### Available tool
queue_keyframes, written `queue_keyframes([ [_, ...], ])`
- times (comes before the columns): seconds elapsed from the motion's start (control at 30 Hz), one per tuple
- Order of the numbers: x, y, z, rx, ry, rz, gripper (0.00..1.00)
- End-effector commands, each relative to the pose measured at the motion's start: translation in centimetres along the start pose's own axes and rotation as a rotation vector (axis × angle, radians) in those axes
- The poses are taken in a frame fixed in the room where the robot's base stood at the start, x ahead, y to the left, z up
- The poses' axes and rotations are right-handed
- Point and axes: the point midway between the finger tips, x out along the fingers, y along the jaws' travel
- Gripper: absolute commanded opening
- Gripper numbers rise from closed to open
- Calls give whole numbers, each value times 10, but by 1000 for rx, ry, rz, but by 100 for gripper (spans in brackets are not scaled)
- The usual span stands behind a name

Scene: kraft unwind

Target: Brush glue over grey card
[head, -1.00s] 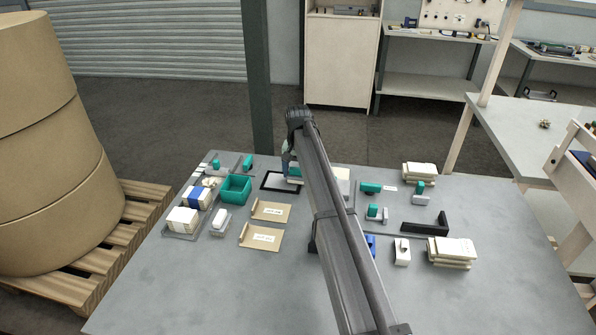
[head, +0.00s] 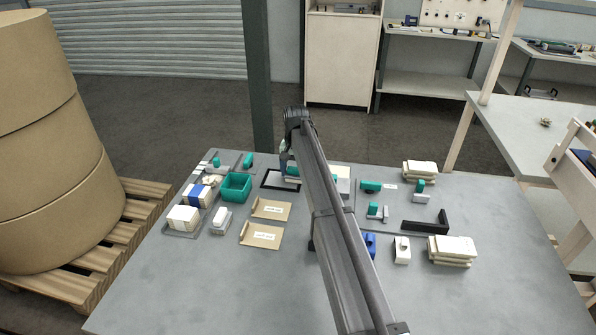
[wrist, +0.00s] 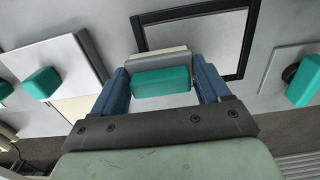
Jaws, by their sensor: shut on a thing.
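My gripper (wrist: 161,84) is shut on a brush with a teal handle (wrist: 160,82) and a pale head (wrist: 157,57). The blue fingers sit on either side of the handle. In the head view the brush's teal handle (head: 291,170) shows at the black frame, partly hidden by my arm. The grey card (wrist: 208,40) lies flat inside the black frame (wrist: 247,40); the frame also shows in the head view (head: 266,179). The brush is over the card area. I cannot tell whether its head touches the card.
Other teal-handled tools (head: 371,186), a black angle piece (head: 424,227) and pale stacks (head: 452,250) stand to the right. The table's front is clear.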

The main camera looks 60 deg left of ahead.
Motion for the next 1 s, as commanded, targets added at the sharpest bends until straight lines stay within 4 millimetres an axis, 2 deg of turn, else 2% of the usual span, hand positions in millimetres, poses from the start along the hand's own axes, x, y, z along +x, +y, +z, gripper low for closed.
queue_keyframes([
  [0.4, -1, -24, 0, -1, 0, 0, 52],
  [0.67, -1, -30, 0, 0, 0, 0, 52],
  [1.0, -1, -47, 0, -1, 0, 0, 52],
])
